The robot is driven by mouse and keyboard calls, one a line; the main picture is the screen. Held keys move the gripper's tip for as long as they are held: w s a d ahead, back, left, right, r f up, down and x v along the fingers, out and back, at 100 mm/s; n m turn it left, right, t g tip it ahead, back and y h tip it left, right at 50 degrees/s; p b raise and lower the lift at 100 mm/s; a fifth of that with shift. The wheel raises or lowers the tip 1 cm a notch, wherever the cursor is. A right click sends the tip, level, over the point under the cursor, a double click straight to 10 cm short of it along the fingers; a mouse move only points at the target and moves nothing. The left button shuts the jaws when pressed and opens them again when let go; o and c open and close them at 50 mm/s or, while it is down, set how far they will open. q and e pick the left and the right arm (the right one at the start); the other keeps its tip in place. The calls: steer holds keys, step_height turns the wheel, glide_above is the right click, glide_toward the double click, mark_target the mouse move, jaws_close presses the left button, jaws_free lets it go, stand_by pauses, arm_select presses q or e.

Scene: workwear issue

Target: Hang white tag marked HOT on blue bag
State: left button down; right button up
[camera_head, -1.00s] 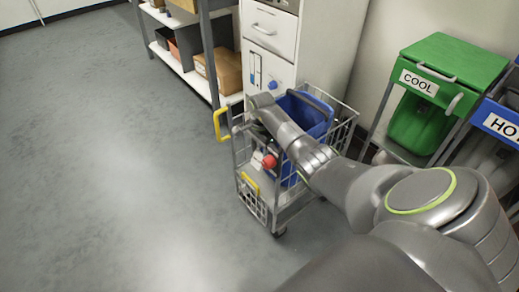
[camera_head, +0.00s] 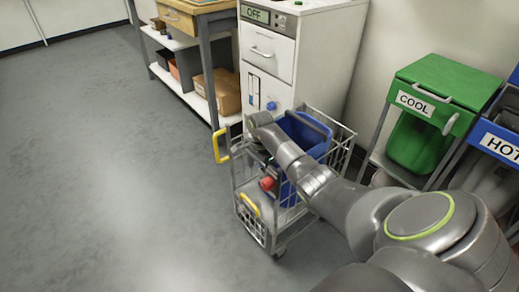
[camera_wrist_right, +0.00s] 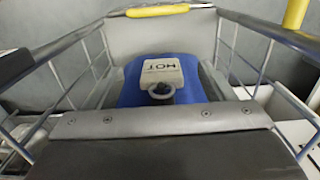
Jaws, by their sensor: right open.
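A white tag marked HOT (camera_wrist_right: 162,72) lies on a blue surface (camera_wrist_right: 128,92) inside a wire cart in the right wrist view. A grey ring shows at its near edge. I cannot tell whether that surface is the bag. In the head view a blue bag (camera_head: 308,136) with a raised handle stands in the wire cart (camera_head: 338,153). My right gripper (camera_head: 262,160) is over the cart beside the bag, partly hidden by my arm. It is open, with the tag ahead of it in the wrist view. My left gripper is out of view.
The cart has a yellow handle (camera_head: 219,144). A white cabinet with an OFF display (camera_head: 256,14) stands behind it. A green COOL bin (camera_head: 450,80) and a blue HOT bin (camera_head: 496,140) stand right. A shelf bench (camera_head: 196,20) stands behind left. Floor at left is clear.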

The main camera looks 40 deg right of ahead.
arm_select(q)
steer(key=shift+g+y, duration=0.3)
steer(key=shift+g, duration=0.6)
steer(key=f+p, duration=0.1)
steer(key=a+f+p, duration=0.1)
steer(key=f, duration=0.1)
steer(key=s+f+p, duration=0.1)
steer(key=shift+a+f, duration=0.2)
arm_select(e)
step_height(320, 180, up, 16)
steer(key=shift+d+r, duration=0.15)
